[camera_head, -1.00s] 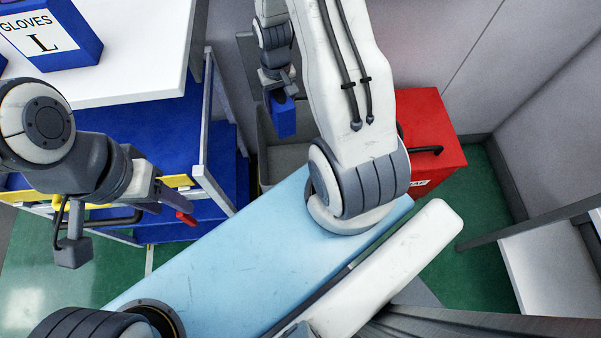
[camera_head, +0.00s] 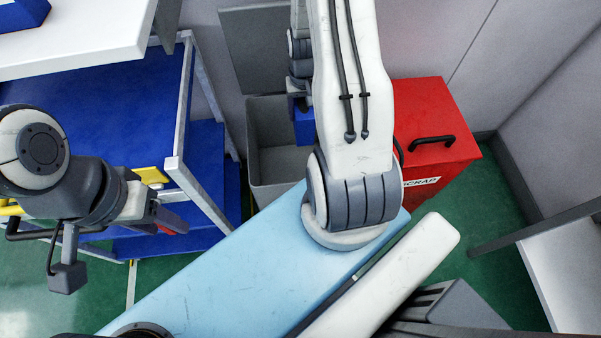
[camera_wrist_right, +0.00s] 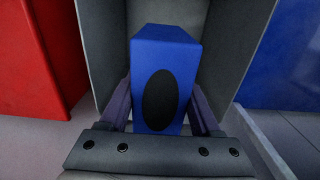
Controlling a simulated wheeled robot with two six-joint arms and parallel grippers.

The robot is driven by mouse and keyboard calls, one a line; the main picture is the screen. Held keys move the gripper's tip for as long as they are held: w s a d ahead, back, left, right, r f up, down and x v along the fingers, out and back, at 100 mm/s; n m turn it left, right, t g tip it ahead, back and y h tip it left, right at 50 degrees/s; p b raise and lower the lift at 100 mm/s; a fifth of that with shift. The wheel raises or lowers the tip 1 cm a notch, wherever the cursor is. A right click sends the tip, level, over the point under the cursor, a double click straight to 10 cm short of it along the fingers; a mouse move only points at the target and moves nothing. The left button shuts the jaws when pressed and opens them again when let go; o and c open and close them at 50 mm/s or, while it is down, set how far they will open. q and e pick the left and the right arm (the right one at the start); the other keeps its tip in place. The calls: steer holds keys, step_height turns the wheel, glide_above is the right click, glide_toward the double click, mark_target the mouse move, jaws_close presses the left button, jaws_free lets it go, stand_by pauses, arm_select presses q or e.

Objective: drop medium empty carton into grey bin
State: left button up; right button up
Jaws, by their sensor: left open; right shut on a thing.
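The blue carton (camera_head: 305,128) is held upright in my right gripper (camera_head: 301,101), partly hidden behind my right arm. In the right wrist view the carton (camera_wrist_right: 168,75) shows a dark oval opening on its near face, and the fingers of the right gripper (camera_wrist_right: 163,108) are shut on its two sides. The grey bin (camera_head: 262,185) stands open on the floor by the wall. In the head view the carton overlaps the right part of its mouth; its height above the rim is hard to tell. My left gripper (camera_head: 166,216) is open and empty, left of the bin.
A red scrap bin (camera_head: 430,125) with a black handle stands right of the grey bin. A blue-shelved cart (camera_head: 110,105) stands to its left. A white table (camera_head: 85,35) is at the upper left. A grey panel (camera_head: 255,50) rises behind the bin.

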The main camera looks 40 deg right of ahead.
steer(key=shift+f, duration=0.55)
steer(key=o, duration=1.4)
steer(key=shift+r, duration=0.1)
step_height(320, 180, up, 10)
steer(key=shift+r+p, duration=0.2)
steer(key=shift+p, duration=0.35)
